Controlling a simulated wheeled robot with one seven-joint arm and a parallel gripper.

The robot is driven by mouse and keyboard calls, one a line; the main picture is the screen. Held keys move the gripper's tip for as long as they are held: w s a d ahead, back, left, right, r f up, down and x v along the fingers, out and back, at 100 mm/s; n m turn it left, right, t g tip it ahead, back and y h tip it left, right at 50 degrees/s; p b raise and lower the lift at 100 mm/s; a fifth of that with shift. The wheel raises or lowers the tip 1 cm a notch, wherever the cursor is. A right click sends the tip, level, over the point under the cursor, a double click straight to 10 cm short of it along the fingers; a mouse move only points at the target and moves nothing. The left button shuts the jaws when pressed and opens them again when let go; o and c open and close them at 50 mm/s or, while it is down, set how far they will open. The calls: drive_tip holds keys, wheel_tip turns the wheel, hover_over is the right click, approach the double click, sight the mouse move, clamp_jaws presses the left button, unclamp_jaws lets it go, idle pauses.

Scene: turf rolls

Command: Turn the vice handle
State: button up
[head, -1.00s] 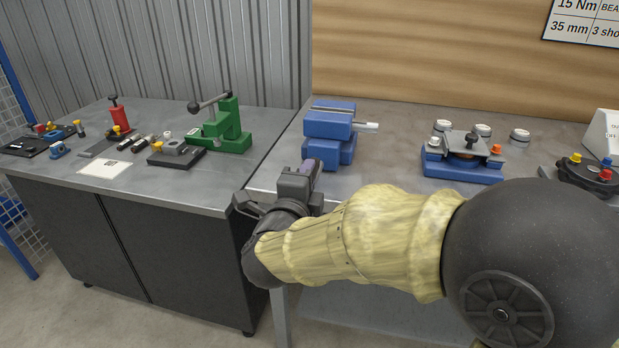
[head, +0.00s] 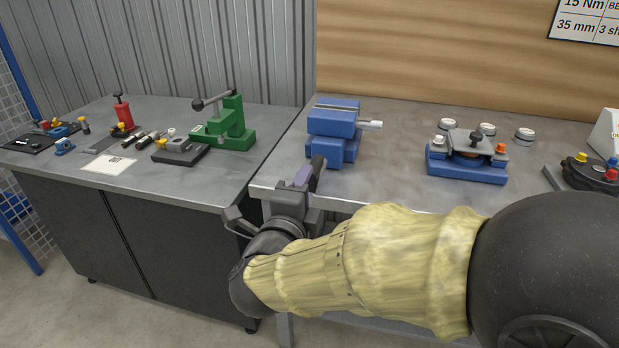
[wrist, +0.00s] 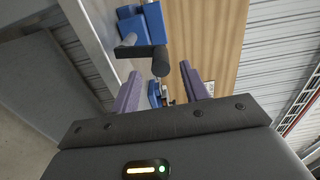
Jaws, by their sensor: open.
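The blue vice (head: 334,124) stands on the right bench near its left end, with a pale metal bar (head: 370,125) sticking out to the right. In the wrist view the vice (wrist: 155,22) is at the top, with a grey cylinder (wrist: 132,40) and a dark handle bar (wrist: 140,52) ending in a black knob (wrist: 160,62). My gripper (head: 311,170) is at the bench's front edge, just in front of the vice. Its two purple fingers are apart in the wrist view (wrist: 160,78). The knob appears between them, beyond the tips; I see no contact. The handle is not clear in the head view.
A blue fixture (head: 466,165) and several round metal pieces (head: 487,129) stand to the right on the same bench. A green press (head: 232,130) stands on the left bench. The bench between vice and fixture is clear.

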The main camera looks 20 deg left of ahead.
drive_tip(key=s+d, duration=0.1)
drive_tip(key=s, duration=1.1)
drive_tip(key=shift+s+d, duration=0.15)
drive_tip(key=shift+d, duration=0.2)
drive_tip(key=w+d+f+n+g+y, duration=0.2)
drive_tip(key=w+f+n+y, duration=0.15)
drive_tip(key=w+n, duration=0.45)
drive_tip(key=w+d+f+n+g+h, duration=0.2)
drive_tip(key=w+d+f+n+g, duration=0.25)
drive_tip(key=w+d+f, duration=0.35)
drive_tip(key=s+d+f+n+g+h, duration=0.1)
drive_tip(key=s+d+f+g, duration=0.25)
drive_tip(key=d, duration=0.45)
drive_tip(key=s+d+f+n+g+h, duration=0.15)
drive_tip(key=s+d+f, duration=0.25)
drive_tip(key=d, duration=0.4)
drive_tip(key=s+d+f+n+g+h, duration=0.1)
drive_tip(key=s+d+f+g, duration=0.25)
drive_tip(key=d, duration=0.45)
drive_tip(key=w+p+v, duration=0.3)
drive_tip(key=p+v, duration=1)
drive_tip(key=w+r+p+v, duration=0.1)
drive_tip(key=w+p+v, duration=0.2)
drive_tip(key=p+v, duration=1)
drive_tip(key=shift+w+a+r+p, duration=0.25)
drive_tip(key=shift+w+r+p, duration=0.1)
drive_tip(key=shift+r, duration=0.2)
